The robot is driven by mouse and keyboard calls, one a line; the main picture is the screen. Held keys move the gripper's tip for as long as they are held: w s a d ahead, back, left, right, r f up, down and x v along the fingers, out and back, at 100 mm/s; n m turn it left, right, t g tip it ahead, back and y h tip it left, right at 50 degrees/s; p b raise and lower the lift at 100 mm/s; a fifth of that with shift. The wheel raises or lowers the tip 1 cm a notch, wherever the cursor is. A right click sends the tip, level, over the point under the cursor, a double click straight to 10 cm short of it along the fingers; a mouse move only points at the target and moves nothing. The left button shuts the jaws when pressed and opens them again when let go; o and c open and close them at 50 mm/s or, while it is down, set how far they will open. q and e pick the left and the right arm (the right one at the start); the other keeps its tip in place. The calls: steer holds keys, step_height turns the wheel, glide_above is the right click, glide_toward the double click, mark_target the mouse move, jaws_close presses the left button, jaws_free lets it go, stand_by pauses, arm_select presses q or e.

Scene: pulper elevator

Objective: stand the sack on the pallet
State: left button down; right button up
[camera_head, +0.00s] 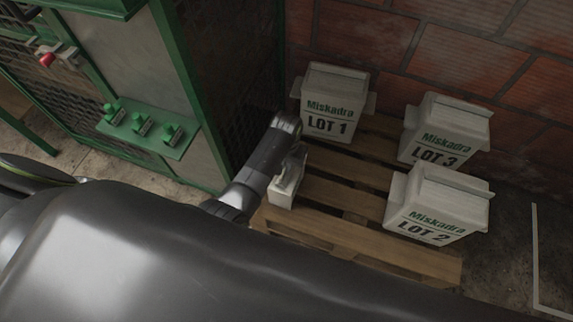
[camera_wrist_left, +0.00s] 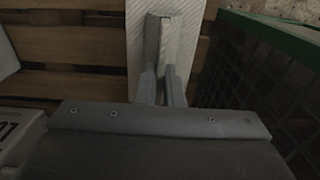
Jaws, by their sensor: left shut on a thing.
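A pale sack (camera_head: 287,182) is at the near left corner of the wooden pallet (camera_head: 345,192), largely covered by my left arm in the head view. My left gripper (camera_head: 292,165) is shut on it. In the left wrist view the two fingers (camera_wrist_left: 163,85) close together on the upper part of the whitish woven sack (camera_wrist_left: 138,35), with pallet slats (camera_wrist_left: 70,45) beside and below it. The sack looks upright, but I cannot tell whether its bottom touches the slats. My right gripper is not in view.
White sacks marked LOT 1 (camera_head: 330,105), LOT 3 (camera_head: 447,130) and LOT 2 (camera_head: 440,205) stand on the pallet. A green-framed machine (camera_head: 190,95) with mesh sides and green knobs stands close on the left. A brick wall (camera_head: 450,50) is behind. Bare slats show mid-pallet.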

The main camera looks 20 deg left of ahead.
arm_select(q)
steer(key=shift+f, duration=0.15)
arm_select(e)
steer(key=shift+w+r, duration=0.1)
arm_select(q)
steer(key=c, duration=1.9)
jaws_free()
steer(key=shift+f, duration=0.1)
steer(key=shift+c, duration=0.2)
steer(key=o, duration=0.4)
steer(key=shift+r, duration=0.25)
step_height(320, 180, up, 6)
steer(key=shift+f+p, duration=0.1)
steer(key=shift+p, duration=1.05)
step_height(320, 180, up, 6)
steer(key=shift+p, duration=0.65)
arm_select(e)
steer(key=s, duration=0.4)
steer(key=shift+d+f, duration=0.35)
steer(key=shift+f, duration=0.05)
